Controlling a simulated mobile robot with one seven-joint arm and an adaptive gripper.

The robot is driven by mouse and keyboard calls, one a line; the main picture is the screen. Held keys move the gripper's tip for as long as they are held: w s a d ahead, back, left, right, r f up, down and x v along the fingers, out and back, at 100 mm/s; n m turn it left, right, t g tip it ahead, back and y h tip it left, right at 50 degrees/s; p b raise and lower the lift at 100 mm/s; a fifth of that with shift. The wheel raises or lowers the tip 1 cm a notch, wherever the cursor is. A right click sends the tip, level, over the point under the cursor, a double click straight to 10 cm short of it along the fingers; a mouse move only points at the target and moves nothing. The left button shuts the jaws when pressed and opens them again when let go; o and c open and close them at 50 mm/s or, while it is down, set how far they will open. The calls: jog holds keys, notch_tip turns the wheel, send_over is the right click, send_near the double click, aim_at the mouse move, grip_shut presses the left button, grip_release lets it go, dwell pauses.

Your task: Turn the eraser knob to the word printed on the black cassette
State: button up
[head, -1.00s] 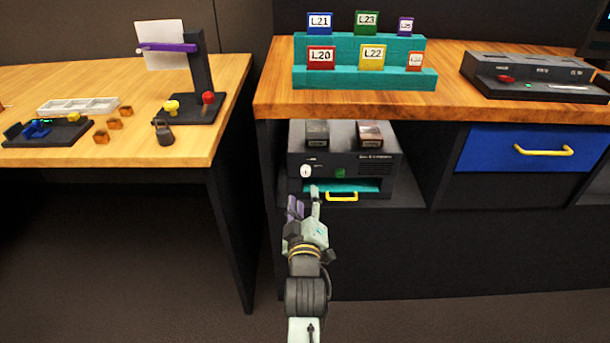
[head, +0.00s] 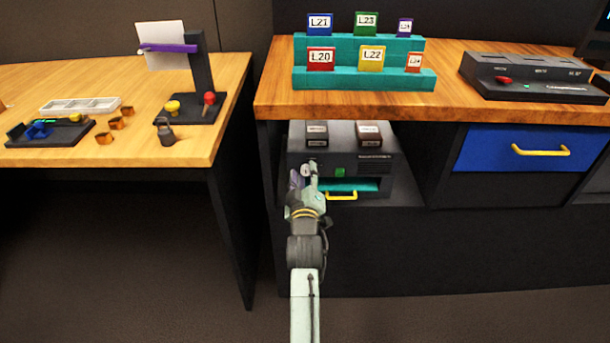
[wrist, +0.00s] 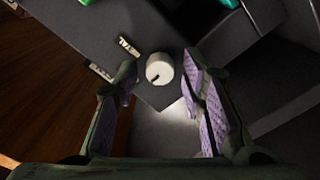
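The white round knob (wrist: 159,68) with a dark pointer mark sits on the dark eraser box (head: 372,166) in the open shelf bay. My gripper (wrist: 158,82) is open, with its purple-padded fingers on either side of the knob; I cannot tell whether they touch it. In the head view my gripper (head: 305,176) partly hides the knob. Two small white word labels, an upper one (wrist: 129,46) and a lower one (wrist: 99,70), lie left of the knob, too blurred to read. A black cassette (head: 317,134) and a brownish one (head: 369,134) stand on the box; their words are unreadable.
A green button (head: 340,172) and a teal drawer with a yellow handle (head: 342,196) are right of and below the knob. The wooden counter (head: 275,100) overhangs the bay. A blue drawer (head: 490,150) is to the right.

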grip_shut()
dwell(0.5)
jog(key=m+p, duration=0.1)
jog(key=m, duration=0.3)
jog(key=shift+m, duration=0.3)
jog(key=m, duration=0.4)
jog(key=shift+d+m+p, duration=0.1)
jog(key=shift+m+p, duration=0.2)
jog(key=shift+p, duration=0.05)
jog(key=m, duration=0.4)
jog(key=shift+m+p, duration=0.3)
jog(key=shift+p, duration=0.05)
jog(key=m, duration=0.4)
jog(key=shift+d+m+p, duration=0.1)
jog(key=shift+m+p, duration=0.2)
jog(key=shift+m, duration=0.1)
